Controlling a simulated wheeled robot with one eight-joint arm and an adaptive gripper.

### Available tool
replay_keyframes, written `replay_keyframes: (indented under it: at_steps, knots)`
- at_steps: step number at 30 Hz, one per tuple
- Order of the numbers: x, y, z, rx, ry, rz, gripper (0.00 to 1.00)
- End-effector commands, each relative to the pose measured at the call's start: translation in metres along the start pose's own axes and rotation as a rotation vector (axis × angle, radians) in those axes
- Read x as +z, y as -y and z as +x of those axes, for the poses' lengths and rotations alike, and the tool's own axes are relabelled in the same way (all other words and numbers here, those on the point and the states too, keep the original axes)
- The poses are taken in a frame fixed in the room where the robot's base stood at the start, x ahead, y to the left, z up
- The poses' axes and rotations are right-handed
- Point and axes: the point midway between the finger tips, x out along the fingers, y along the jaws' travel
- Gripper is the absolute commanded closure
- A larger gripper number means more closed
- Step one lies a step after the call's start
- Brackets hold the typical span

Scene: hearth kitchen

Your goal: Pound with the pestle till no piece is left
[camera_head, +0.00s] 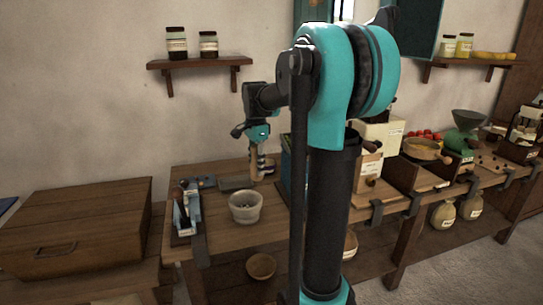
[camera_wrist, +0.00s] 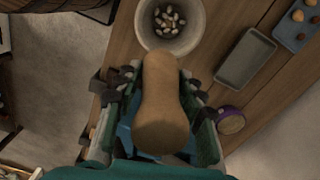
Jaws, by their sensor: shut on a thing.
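The mortar (camera_head: 245,208), a pale round bowl, stands on the wooden bench in the head view. In the wrist view the mortar (camera_wrist: 146,28) shows at the top, with several small pale pieces (camera_wrist: 168,20) in it. My gripper (camera_head: 258,158) is above the bench, behind and slightly right of the mortar in the head view. It is shut on the tan pestle (camera_wrist: 162,112), which points toward the mortar in the wrist view. My gripper's fingers (camera_wrist: 160,90) lie on both sides of the pestle. The pestle's far end appears apart from the pieces.
A grey tray (camera_wrist: 245,58) and a blue tray (camera_wrist: 289,38) with brown pieces lie beside the mortar. A rack (camera_head: 185,212) stands at the bench's left end. A wooden chest (camera_head: 78,225) is further left. Boxes and grinders crowd the bench to the right.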

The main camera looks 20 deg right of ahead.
Motion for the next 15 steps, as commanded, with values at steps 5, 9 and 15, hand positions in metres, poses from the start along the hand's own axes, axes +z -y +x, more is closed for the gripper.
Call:
replay_keyframes:
  at_steps: [5, 9, 15]
  knots:
    - [0.036, 0.007, 0.023, 0.0, 0.0, -0.003, 1.0]
    - [0.046, 0.009, 0.031, 0.0, 0.0, 0.0, 1.0]
    - [0.047, 0.009, 0.043, 0.0, 0.0, 0.002, 1.0]
